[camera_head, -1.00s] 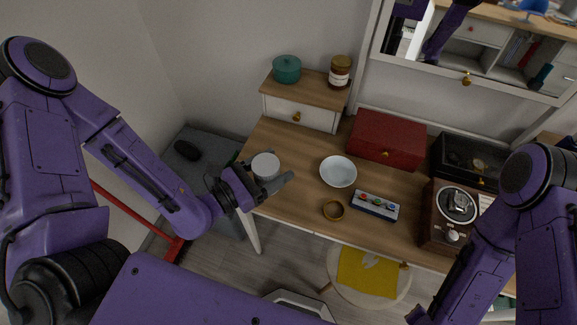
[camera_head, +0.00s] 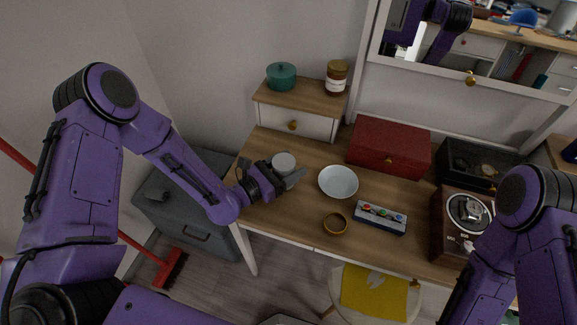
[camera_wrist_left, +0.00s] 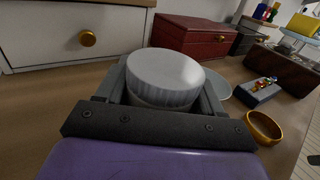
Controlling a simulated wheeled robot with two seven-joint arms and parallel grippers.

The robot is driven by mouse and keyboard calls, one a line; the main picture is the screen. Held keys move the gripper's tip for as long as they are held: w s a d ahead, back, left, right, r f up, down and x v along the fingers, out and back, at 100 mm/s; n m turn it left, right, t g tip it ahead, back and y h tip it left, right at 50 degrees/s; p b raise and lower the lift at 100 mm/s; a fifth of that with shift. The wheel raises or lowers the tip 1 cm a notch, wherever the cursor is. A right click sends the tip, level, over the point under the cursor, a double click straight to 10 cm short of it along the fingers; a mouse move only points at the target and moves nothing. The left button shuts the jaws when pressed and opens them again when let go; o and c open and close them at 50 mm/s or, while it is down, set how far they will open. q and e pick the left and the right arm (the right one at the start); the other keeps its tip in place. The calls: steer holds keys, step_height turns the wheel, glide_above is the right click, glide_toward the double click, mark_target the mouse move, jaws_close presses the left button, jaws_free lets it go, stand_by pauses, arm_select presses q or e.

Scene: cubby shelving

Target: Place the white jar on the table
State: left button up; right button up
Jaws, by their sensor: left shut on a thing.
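The white jar (camera_head: 284,162) has a ribbed lid and sits between the fingers of my left gripper (camera_head: 284,180). In the left wrist view the jar (camera_wrist_left: 165,77) stands upright between the two fingers, its lower part hidden by the gripper. My left gripper is shut on it, over the left part of the wooden table (camera_head: 300,216). I cannot tell whether the jar touches the tabletop. My right arm shows at the right, but its gripper is out of view.
A white bowl (camera_head: 338,182) is just right of the jar. A gold ring (camera_head: 335,224), a button box (camera_head: 380,218) and a red chest (camera_head: 388,147) are farther right. A small drawer unit (camera_head: 296,122) stands behind. Bare tabletop lies around the left gripper.

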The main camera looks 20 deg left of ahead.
arm_select(q)
steer(key=shift+w+f, duration=0.1)
steer(key=shift+f, duration=0.25)
steer(key=shift+f, duration=0.15)
steer(key=o, duration=1.4)
steer(key=shift+r, duration=0.35)
steer(key=b+v, duration=0.1)
steer(key=v, duration=1.1)
steer(key=shift+f, duration=0.15)
